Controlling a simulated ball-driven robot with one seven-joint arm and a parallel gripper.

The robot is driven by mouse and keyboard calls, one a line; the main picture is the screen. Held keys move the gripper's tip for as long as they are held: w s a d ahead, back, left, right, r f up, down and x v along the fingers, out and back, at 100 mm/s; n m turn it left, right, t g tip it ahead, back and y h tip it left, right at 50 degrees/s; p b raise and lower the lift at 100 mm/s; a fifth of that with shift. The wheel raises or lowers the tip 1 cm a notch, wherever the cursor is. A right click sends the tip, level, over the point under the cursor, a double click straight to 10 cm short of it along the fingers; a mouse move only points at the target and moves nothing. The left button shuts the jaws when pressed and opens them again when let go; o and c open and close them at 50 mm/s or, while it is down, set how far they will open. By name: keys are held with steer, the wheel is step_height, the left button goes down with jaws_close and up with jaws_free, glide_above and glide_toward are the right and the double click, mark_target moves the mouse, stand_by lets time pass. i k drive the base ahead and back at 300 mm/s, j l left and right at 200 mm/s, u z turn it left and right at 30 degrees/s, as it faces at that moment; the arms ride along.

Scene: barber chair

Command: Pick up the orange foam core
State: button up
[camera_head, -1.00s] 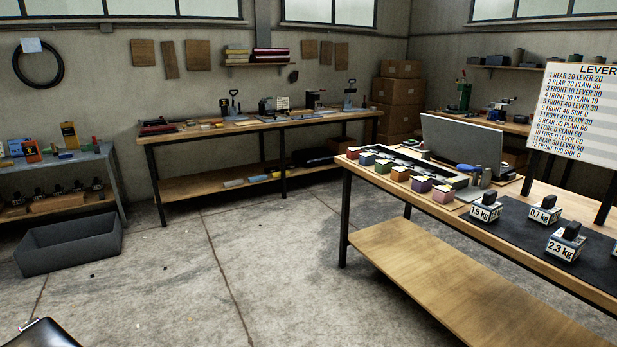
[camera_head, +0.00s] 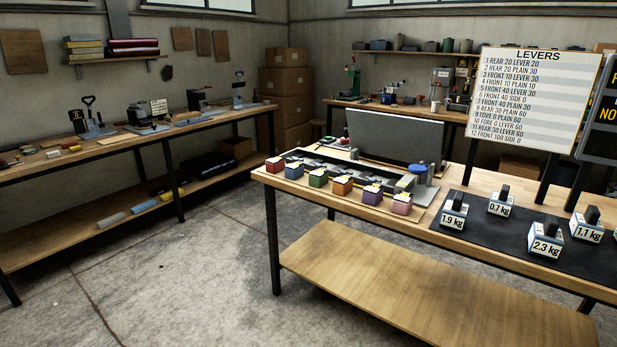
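A row of small coloured blocks with pale tops stands along the front left edge of the right-hand workbench (camera_head: 480,182). The orange block (camera_head: 342,187) is in the middle of the row, between a green block (camera_head: 318,178) and a purple block (camera_head: 372,195). I cannot tell at this distance whether it is the foam core. My gripper is not in view.
Weights marked in kg, such as the 2.3 kg one (camera_head: 546,241), stand on a black mat (camera_head: 487,235) to the right. A LEVERS board (camera_head: 530,100) rises behind them. A long bench (camera_head: 110,150) lines the left wall. The concrete floor (camera_head: 190,285) between is clear.

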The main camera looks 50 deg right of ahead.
mark_target(342, 185)
steer(key=i+z, duration=0.15)
steer(key=i, duration=0.3)
steer(key=i+j+z, duration=0.15)
steer(key=i, duration=0.3)
steer(key=i+j+z, duration=0.15)
steer(key=i, duration=0.3)
steer(key=i+j+z, duration=0.15)
steer(key=i, duration=0.3)
